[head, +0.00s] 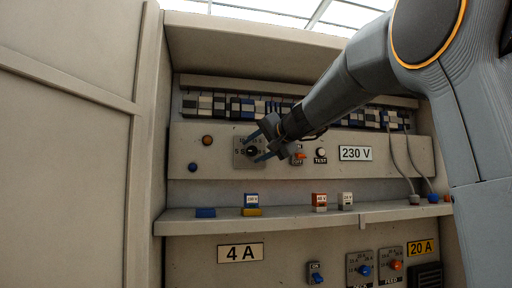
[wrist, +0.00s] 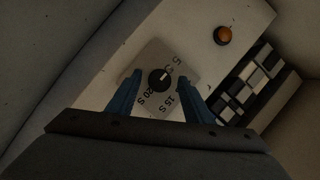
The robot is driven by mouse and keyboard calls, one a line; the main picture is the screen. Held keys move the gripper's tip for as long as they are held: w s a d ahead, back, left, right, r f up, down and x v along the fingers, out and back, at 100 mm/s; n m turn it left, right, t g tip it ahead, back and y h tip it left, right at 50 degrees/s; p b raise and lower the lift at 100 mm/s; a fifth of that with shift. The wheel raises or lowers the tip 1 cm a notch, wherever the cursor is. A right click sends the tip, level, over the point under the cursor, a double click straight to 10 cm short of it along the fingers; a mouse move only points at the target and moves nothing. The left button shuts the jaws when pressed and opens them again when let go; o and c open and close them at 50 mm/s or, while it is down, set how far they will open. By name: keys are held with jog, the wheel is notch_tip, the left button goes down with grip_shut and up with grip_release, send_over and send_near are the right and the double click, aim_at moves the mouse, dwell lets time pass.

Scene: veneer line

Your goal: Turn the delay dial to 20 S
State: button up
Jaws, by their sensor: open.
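The delay dial is a black round knob (wrist: 160,79) on a grey plate (wrist: 150,56) marked 20 S, 15 S and other values partly hidden by a finger. In the wrist view its white mark points to the upper right, away from the 20 S print at the lower left. In the head view the dial (head: 252,151) is on the control panel, partly behind my gripper (head: 257,147). My gripper is open, with one blue finger on each side of the knob in the wrist view (wrist: 160,77). I cannot tell whether the fingers touch it.
An orange lamp (head: 208,140) is left of the dial. An orange switch (head: 298,159) and a TEST button (head: 321,153) are close on the right. Below, a shelf (head: 280,222) juts out with small coloured blocks on it. A cabinet wall (head: 70,150) stands at left.

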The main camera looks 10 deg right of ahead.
jog(key=c, duration=1.1)
jog(key=shift+o, duration=0.2)
